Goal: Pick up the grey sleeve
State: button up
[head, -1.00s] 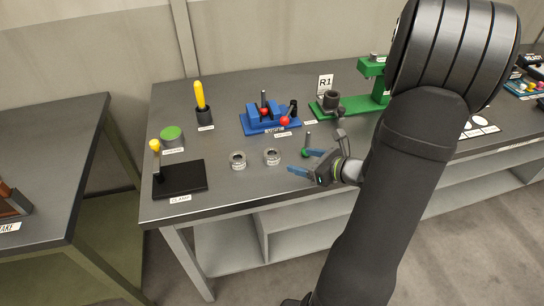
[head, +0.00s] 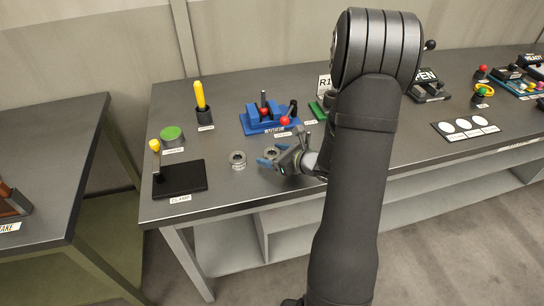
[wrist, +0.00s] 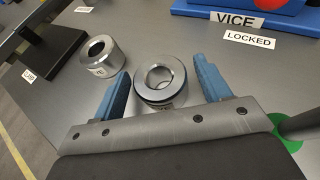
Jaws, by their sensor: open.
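Two grey metal ring-shaped sleeves stand on the dark bench. The left sleeve (head: 238,158) is clear of my gripper in the head view; it also shows at upper left in the wrist view (wrist: 100,56). The right sleeve (wrist: 160,82) sits between my two blue fingers in the wrist view, with a gap on each side. In the head view that sleeve (head: 271,151) is partly hidden by my gripper (head: 272,156). My gripper is open and holds nothing. Both sleeves carry small labels that I cannot read clearly.
A blue vice (head: 268,122) labelled VICE and LOCKED stands behind the sleeves. A black clamp plate (head: 185,180) lies to the left, near a green disc (head: 171,133) and a yellow-handled tool (head: 200,97). Bare bench lies around the sleeves.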

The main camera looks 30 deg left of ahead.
jog(key=shift+c, duration=0.4)
jog(key=c, duration=1.2)
jog(key=shift+r, duration=0.1)
